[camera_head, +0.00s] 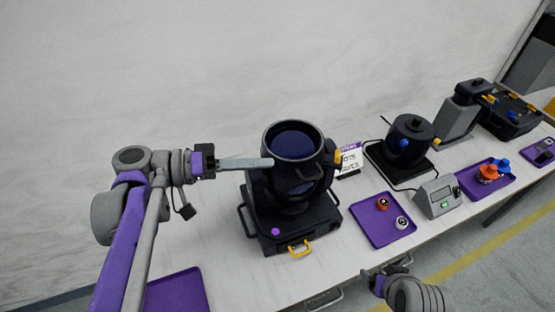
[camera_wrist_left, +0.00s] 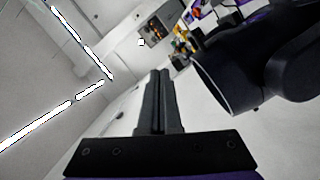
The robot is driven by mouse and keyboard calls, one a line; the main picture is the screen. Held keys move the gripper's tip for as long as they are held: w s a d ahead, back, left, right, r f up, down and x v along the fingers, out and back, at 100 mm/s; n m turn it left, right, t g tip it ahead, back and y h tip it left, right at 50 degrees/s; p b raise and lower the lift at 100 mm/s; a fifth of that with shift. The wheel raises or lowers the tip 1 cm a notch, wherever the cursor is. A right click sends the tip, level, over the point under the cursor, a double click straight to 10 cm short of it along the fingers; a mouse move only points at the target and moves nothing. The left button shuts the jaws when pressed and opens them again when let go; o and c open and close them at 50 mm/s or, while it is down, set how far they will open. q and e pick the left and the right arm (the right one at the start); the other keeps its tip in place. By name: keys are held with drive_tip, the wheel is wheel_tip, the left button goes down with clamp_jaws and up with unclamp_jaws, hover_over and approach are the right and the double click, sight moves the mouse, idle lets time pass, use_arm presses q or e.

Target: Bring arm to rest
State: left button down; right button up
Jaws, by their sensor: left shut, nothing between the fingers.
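My left gripper (camera_head: 268,162) is shut and empty, pointing right beside the upper barrel of a large black stage light (camera_head: 292,185). In the head view its fingertips overlap the barrel's left rim; I cannot tell whether they touch. In the left wrist view the two fingers of my left gripper (camera_wrist_left: 160,75) are together with nothing between them. The light's dark round barrel (camera_wrist_left: 225,80) shows to their right there. My right gripper (camera_head: 372,275) is partly seen at the front edge of the table, and its jaws are unclear.
The white table (camera_head: 240,270) carries a purple tray (camera_head: 375,232) with two small round parts, an empty purple tray (camera_head: 178,292) near my left arm, a grey meter box (camera_head: 438,196), a black pot-like device (camera_head: 408,142) and a small sign (camera_head: 349,160).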

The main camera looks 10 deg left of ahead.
use_arm(q)
drive_tip(key=s+d+f+n+g+y, duration=0.1)
drive_tip(key=s+f+y, duration=0.25)
drive_tip(key=f, duration=0.45)
drive_tip(key=s+d+f+n+g+y, duration=0.1)
drive_tip(key=s+f+y, duration=0.1)
drive_tip(key=f+y, duration=0.35)
drive_tip(key=s+a+f+t+y, duration=0.1)
drive_tip(key=s+a+f+y, duration=0.2)
drive_tip(key=a+f+y, duration=0.3)
drive_tip(key=shift+a+f+t, duration=0.3)
drive_tip(key=shift+a+f, duration=0.55)
drive_tip(key=shift+f, duration=0.75)
